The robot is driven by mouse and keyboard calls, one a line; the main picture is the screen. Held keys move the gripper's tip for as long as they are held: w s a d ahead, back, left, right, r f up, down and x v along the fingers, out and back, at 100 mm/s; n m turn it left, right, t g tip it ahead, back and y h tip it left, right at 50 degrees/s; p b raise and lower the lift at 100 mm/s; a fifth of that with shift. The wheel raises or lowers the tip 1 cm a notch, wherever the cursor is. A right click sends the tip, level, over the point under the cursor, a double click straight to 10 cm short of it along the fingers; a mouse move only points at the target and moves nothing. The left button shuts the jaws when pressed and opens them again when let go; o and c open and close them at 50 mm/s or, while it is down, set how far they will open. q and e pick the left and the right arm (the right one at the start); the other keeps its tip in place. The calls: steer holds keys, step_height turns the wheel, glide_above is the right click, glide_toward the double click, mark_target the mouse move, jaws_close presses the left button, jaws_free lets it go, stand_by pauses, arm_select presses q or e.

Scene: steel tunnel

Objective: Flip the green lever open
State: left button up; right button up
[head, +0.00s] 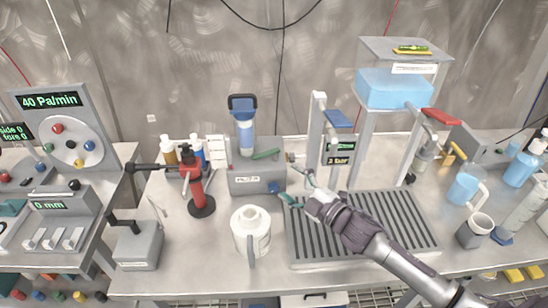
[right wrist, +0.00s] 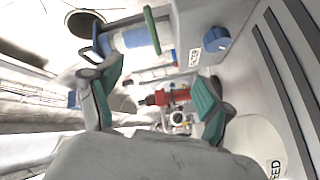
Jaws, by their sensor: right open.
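The green lever (head: 266,154) sits on top of a grey box (head: 245,183) with a blue knob, just right of a blue-capped clear cylinder (head: 244,130). In the head view it lies nearly flat, its right end slightly raised. My right gripper (head: 291,180) is open and empty, right of the grey box and over the left edge of the slatted tray. The right wrist view shows its spread teal-padded fingers (right wrist: 162,78). There the green lever (right wrist: 152,32) is beyond the fingers, near the top, with a gap between. My left gripper is not in view.
A white jug (head: 250,232) stands in front of the box. A red stand with a black handle (head: 196,190) is to the left. The slatted tray (head: 415,240) lies under my right arm. A grey post frame with a blue handle (head: 339,119) rises behind the gripper.

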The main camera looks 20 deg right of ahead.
mark_target(268, 154)
steer(key=shift+o, duration=1)
steer(key=m, duration=0.2)
steer(key=a+m, duration=0.1)
steer(key=m, duration=0.1)
steer(key=shift+s+a+r+h, duration=0.1)
steer(key=shift+s+h, duration=0.05)
steer(key=shift+h, duration=0.25)
steer(key=w+m+h, duration=0.1)
steer(key=w+m, duration=0.2)
steer(key=w, duration=0.1)
steer(key=w+a+m+h+p, duration=0.1)
steer(key=w+m, duration=0.3)
steer(key=w+r+m+t+h, duration=0.1)
steer(key=w+m+h, duration=0.1)
steer(key=w+m, duration=0.2)
steer(key=shift+w+a, duration=0.4)
steer(key=shift+w, duration=0.1)
steer(key=c, duration=1.4)
steer(key=shift+d+p, duration=0.1)
steer(key=shift+p, duration=0.2)
